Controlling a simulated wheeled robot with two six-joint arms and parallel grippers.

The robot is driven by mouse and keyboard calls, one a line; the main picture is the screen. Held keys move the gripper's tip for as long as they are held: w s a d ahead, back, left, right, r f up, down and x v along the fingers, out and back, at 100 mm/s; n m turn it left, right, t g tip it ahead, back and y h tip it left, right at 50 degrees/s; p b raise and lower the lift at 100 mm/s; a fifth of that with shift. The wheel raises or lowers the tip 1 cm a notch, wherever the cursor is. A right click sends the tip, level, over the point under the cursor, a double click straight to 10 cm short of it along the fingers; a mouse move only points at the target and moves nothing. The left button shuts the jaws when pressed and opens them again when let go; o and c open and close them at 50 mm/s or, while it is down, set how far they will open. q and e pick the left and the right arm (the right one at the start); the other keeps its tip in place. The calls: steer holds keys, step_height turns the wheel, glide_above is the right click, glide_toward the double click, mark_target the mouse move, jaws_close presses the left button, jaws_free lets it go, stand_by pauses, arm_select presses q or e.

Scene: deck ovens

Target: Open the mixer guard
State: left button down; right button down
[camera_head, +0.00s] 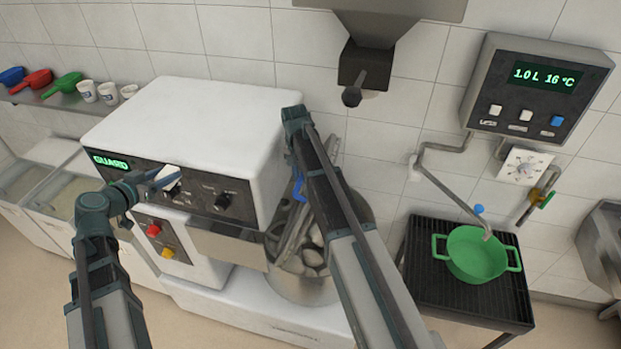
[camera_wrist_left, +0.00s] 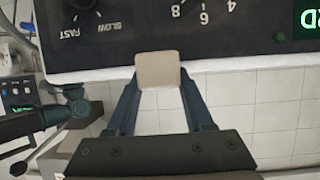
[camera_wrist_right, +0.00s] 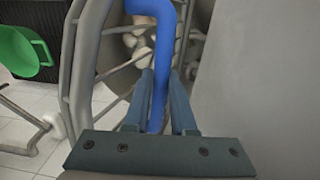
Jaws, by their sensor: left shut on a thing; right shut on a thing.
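The white mixer (camera_head: 205,115) stands at the left, with a green lit "GUARD" sign (camera_head: 110,162) on its black panel. The grey wire guard (camera_head: 285,232) is at the steel bowl (camera_head: 305,290), partly hidden by my right arm. My right gripper (camera_wrist_right: 160,95) is shut on the guard's blue handle (camera_wrist_right: 165,50), which shows in the head view (camera_head: 299,188) beside the arm. My left gripper (camera_wrist_left: 158,95) is shut on a pale squarish knob (camera_wrist_left: 158,70) at the panel, below a number scale. How far the guard is raised I cannot tell.
Red and yellow buttons (camera_head: 160,238) sit below the panel. A grey hopper (camera_head: 368,65) hangs above the bowl. A green pot (camera_head: 477,254) stands on a black grate at the right, under a tap pipe and a water display (camera_head: 540,85). Scoops and cups stand on the left shelf.

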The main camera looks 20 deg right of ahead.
steer(key=shift+w+a, duration=0.15)
steer(key=shift+a, duration=0.2)
arm_select(q)
steer(key=shift+w, duration=0.15)
arm_select(e)
steer(key=c, duration=0.8)
jaws_free()
steer(key=shift+w+d, duration=0.1)
steer(key=shift+d, duration=0.05)
steer(key=shift+o, duration=0.2)
arm_select(q)
steer(key=shift+r, duration=0.15)
arm_select(e)
steer(key=shift+r, duration=0.2)
arm_select(q)
step_height(320, 180, up, 12)
steer(key=p, duration=1.2)
arm_select(e)
step_height(320, 180, up, 12)
steer(key=shift+w+a+f, duration=0.15)
steer(key=shift+a+f, duration=0.05)
steer(key=shift+a, duration=0.2)
arm_select(q)
steer(key=shift+f, duration=0.2)
